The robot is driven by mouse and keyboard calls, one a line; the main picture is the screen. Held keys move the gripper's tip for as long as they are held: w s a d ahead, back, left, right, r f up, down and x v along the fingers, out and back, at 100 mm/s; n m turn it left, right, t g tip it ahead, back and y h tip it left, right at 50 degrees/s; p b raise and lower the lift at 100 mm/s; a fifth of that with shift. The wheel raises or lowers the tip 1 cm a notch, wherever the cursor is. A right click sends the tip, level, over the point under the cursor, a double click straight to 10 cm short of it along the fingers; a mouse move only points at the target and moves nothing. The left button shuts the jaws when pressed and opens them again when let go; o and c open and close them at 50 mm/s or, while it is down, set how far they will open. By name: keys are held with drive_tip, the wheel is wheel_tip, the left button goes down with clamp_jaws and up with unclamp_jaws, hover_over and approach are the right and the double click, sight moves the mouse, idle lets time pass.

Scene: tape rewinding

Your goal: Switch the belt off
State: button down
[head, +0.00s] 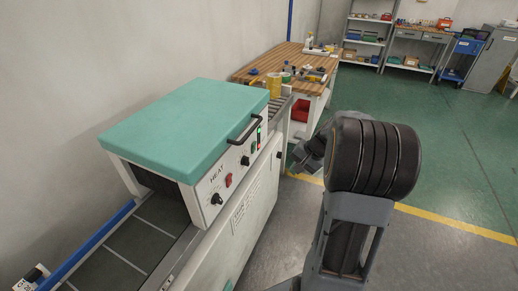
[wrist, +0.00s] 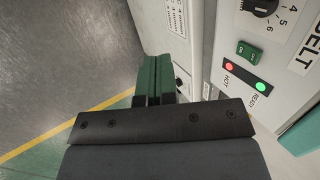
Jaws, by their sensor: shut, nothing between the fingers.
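The belt switch, a green rocker (wrist: 249,52), is on the white control panel in the wrist view, between the numbered knob (wrist: 262,6) and the indicator lights. It also shows small in the head view (head: 253,146). The BELT label (wrist: 306,50) is beside it. My gripper (wrist: 158,62) is shut and empty, with its dark green fingers left of the panel and apart from the switch. In the head view my gripper (head: 299,160) is right of the machine (head: 255,195), in front of its side.
A red light (wrist: 229,66) and a green light (wrist: 261,85) are below the switch. The red heat switch (head: 229,180) and a black knob (head: 217,199) are nearer on the panel. A black handle (head: 245,131) juts from the teal lid (head: 185,125). A wooden workbench (head: 283,60) stands behind.

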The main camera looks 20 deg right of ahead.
drive_tip(key=w+d+r+t+y, duration=0.2)
drive_tip(key=w+d+r+t, duration=0.1)
drive_tip(key=w, duration=0.5)
drive_tip(key=shift+w+r+t, duration=0.25)
drive_tip(key=shift+r+t, duration=0.25)
drive_tip(key=shift+r, duration=0.2)
drive_tip(key=shift+a+f, duration=0.1)
drive_tip(key=p, duration=0.1)
approach(255, 148)
drive_tip(key=f+x, duration=0.1)
drive_tip(key=x, duration=0.4)
drive_tip(key=shift+w+a, duration=0.3)
drive_tip(key=shift+w, duration=0.05)
